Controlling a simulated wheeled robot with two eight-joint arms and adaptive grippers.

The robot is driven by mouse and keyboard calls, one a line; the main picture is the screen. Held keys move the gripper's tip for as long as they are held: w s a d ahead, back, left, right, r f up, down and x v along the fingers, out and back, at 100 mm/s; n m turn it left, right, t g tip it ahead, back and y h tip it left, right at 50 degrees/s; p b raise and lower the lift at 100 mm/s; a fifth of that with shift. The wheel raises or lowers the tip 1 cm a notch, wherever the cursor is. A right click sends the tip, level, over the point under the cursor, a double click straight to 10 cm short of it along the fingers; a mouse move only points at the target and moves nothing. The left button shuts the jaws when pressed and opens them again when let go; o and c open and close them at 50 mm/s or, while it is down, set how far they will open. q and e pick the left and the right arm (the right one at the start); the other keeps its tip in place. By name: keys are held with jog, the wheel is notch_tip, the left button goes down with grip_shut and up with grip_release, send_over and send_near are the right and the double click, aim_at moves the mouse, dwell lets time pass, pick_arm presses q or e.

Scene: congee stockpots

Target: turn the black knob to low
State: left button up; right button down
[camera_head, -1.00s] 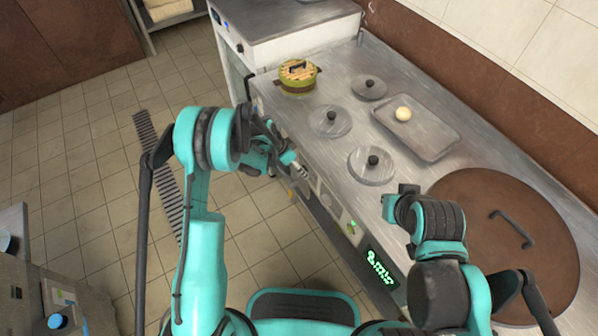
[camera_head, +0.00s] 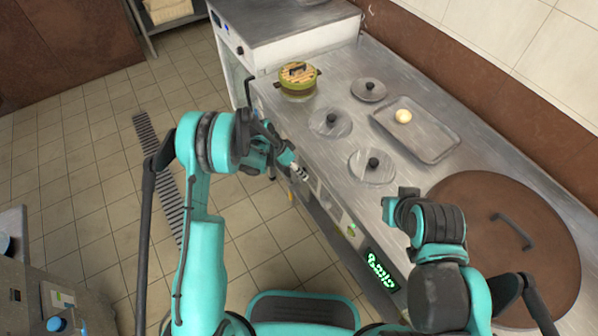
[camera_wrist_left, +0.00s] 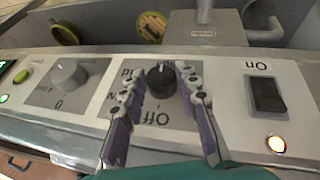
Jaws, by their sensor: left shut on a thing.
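The black knob (camera_wrist_left: 161,80) is on the light front panel of the counter in the left wrist view, with a white mark on its top edge. Upside-down lettering, including "Off", surrounds it. My left gripper (camera_wrist_left: 160,76) has one finger on each side of the knob and is shut on it. In the head view the left gripper (camera_head: 301,172) is at the counter's front edge, and the knob cannot be made out there. My right arm extends over the counter in the head view; its fingers cannot be made out.
A grey knob (camera_wrist_left: 68,75) is left of the black one, and a black rocker switch (camera_wrist_left: 267,95) marked "On" is right. On the counter (camera_head: 335,82) are round lids, a tray (camera_head: 432,148), a green pot (camera_head: 297,84) and a large brown lid (camera_head: 480,215).

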pick_arm(q)
jog(key=shift+w+a+f+n+g+h, duration=0.1)
jog(key=shift+n+g+h, duration=0.1)
jog(key=shift+g+h, duration=0.5)
jog(key=shift+w+a+f+n+g+h, duration=0.1)
jog(key=shift+w+n+g+h, duration=0.1)
jog(key=shift+g+h, duration=0.45)
jog(key=shift+w+a+n+g+h, duration=0.1)
jog(key=shift+n+g+h, duration=0.1)
jog(key=shift+g+h, duration=0.45)
jog(key=shift+g, duration=0.3)
jog(key=o, duration=1.2)
jog(key=shift+c, duration=0.2)
jog(key=v, duration=1.2)
jog(key=shift+s+d, duration=0.1)
jog(key=shift+d, duration=0.05)
